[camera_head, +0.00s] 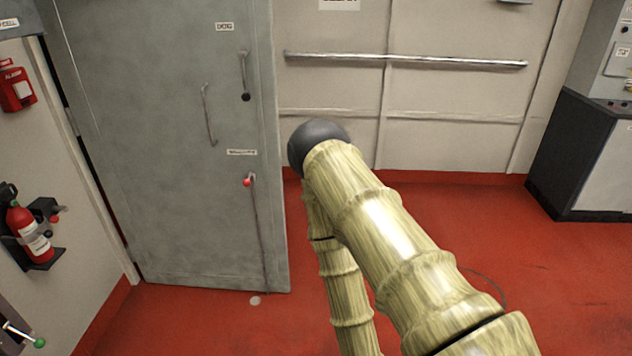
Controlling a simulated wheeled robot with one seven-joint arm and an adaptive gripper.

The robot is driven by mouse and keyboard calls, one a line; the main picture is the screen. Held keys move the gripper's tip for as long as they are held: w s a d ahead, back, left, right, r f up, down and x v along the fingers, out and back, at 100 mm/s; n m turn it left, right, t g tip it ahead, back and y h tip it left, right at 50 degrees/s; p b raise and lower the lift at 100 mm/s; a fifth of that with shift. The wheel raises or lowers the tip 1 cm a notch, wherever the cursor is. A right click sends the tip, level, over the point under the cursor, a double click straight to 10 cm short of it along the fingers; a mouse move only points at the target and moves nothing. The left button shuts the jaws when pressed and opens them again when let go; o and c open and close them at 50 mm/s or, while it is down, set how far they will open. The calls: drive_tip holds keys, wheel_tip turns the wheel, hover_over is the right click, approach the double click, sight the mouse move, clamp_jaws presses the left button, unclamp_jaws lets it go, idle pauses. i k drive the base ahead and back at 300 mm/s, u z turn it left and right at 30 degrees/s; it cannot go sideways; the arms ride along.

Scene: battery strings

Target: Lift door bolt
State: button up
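The grey door (160,150) stands at the left. A thin vertical rod (259,230), which looks like the door bolt, runs down its right side to near the bottom edge. A red knob (247,182) is at the rod's upper end, below a small white label (241,152) that is too blurred to read. A pale round spot (255,300) lies on the floor near the rod's lower end. My arm reaches up from the lower right and bends beside the door's right edge. My gripper is out of view.
Above the bolt are a curved door handle (208,115) and a lever (243,75) under a "DOG" label. A rail (405,60) crosses the back wall. A fire extinguisher (28,232) hangs left, a cabinet (580,150) stands right. Red floor (550,280) is clear at right.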

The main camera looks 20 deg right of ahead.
sight(246, 183)
drive_tip(key=z, duration=0.3)
drive_tip(key=k, duration=1.25)
drive_tip(key=u, duration=0.55)
drive_tip(key=i, duration=0.5)
drive_tip(key=u, duration=0.65)
drive_tip(key=i, duration=0.8)
drive_tip(key=z, duration=0.5)
drive_tip(key=i, duration=0.95)
drive_tip(key=z, duration=0.75)
